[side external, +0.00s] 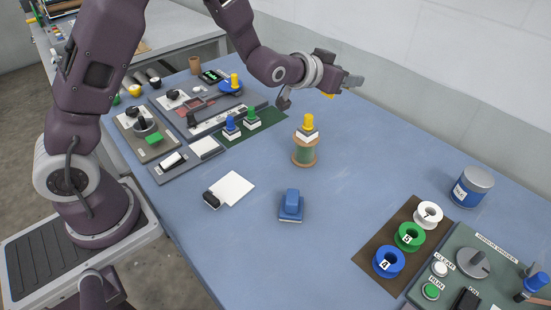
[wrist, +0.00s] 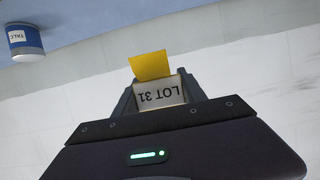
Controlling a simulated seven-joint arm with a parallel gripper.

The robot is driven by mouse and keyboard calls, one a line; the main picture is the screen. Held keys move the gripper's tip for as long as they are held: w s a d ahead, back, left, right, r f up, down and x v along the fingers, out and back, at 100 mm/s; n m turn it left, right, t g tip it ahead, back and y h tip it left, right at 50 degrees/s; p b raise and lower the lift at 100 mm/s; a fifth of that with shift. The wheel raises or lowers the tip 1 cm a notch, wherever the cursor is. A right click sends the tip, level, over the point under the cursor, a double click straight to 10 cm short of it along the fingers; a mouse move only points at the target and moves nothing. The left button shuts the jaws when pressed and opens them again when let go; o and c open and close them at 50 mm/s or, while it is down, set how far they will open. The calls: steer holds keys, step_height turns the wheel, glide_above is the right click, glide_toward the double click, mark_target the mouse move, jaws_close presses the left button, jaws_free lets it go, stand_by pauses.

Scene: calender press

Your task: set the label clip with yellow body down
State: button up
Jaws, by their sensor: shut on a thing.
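My gripper (side external: 345,82) is raised above the far part of the blue table, well clear of its top. It is shut on the label clip with yellow body (wrist: 150,66), which shows in the wrist view between the fingers. A white label on it reads "LOT 31", upside down in that view. In the side view only a small yellow part of the clip (side external: 329,96) shows under the gripper; the rest is hidden. My gripper (wrist: 160,100) fills the lower middle of the wrist view.
A yellow-knobbed piece (side external: 308,124) stands on a green spool (side external: 305,152). A blue talc tin (side external: 472,188) and a brown mat (side external: 373,256) with spools are at right. The table between is clear.

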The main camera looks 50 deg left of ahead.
steer(key=s+a+r+m+h, duration=0.1)
steer(key=s+a+m+h, duration=0.15)
steer(key=s, duration=0.45)
steer(key=s+a+r+m+h, duration=0.1)
steer(key=s+a, duration=0.3)
steer(key=s, duration=0.4)
steer(key=w+a+f+g+h, duration=0.1)
steer(key=w+a+f, duration=0.3)
steer(key=w+a, duration=0.35)
steer(key=w+a+f+h, duration=0.1)
steer(key=w+a+f, duration=0.3)
steer(key=w+a, duration=0.35)
steer(key=shift+m+y, duration=0.25)
steer(key=shift+m, duration=0.2)
steer(key=f, duration=1)
steer(key=shift+s+a+f, duration=0.15)
steer(key=shift+s+a, duration=0.1)
steer(key=shift+f, duration=0.1)
